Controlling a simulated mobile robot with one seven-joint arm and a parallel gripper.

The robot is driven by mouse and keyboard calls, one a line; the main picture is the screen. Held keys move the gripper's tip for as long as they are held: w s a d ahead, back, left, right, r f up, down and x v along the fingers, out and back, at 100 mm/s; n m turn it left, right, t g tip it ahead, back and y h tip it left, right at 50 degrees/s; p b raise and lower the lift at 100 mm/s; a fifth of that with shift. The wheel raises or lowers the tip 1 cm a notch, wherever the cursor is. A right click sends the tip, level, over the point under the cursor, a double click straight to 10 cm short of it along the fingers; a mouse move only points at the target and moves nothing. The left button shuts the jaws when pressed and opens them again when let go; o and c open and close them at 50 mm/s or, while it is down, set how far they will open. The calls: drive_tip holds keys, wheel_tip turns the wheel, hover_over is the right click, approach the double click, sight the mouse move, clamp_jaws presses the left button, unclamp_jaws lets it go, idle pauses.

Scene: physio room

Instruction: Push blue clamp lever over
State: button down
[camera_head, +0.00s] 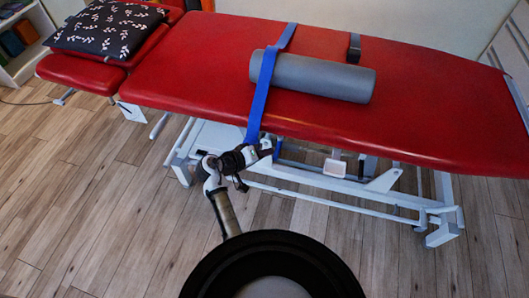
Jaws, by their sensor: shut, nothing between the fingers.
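My gripper (268,147) is at the near edge of the red treatment table (190,70), just below the top, beside the hanging blue strap. It looks shut, with nothing seen between the fingers. The blue strap (261,100) runs over a grey bolster (320,77) and down past the table's near edge. A small blue piece (278,148) shows just right of my gripper under the edge. It may be the clamp lever or part of the strap; I cannot tell which. My gripper hides part of this spot, and contact is unclear.
The table's white frame (380,182) and a small white plate (335,167) sit under the top, to the right of my gripper. A black patterned cushion (108,28) lies on the left section.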

sight(276, 158)
drive_tip(key=shift+s+d+n+t+y+p, duration=0.3)
drive_tip(key=shift+d+n+t+y+p, duration=0.1)
drive_tip(key=shift+n+t+y+p, duration=0.15)
drive_tip(key=shift+s+d+r+n+t+y+p, duration=0.1)
drive_tip(key=shift+s+d+n+t+y+p, duration=0.1)
drive_tip(key=shift+d+n+t+y+p, duration=0.35)
drive_tip(key=shift+s+d+r+n+t+y+p, duration=0.1)
drive_tip(key=shift+s+d+n+t+y+p, duration=0.1)
drive_tip(key=shift+d+n+t+y+p, duration=0.25)
drive_tip(key=d+n+y+p, duration=0.1)
drive_tip(key=d+n+t+y+p, duration=0.1)
drive_tip(key=n, duration=0.1)
drive_tip(key=shift+f+y, duration=0.25)
drive_tip(key=shift+a, duration=0.1)
drive_tip(key=shift+w+a, duration=0.45)
drive_tip(key=shift+a, duration=0.15)
drive_tip(key=shift+s+r, duration=0.1)
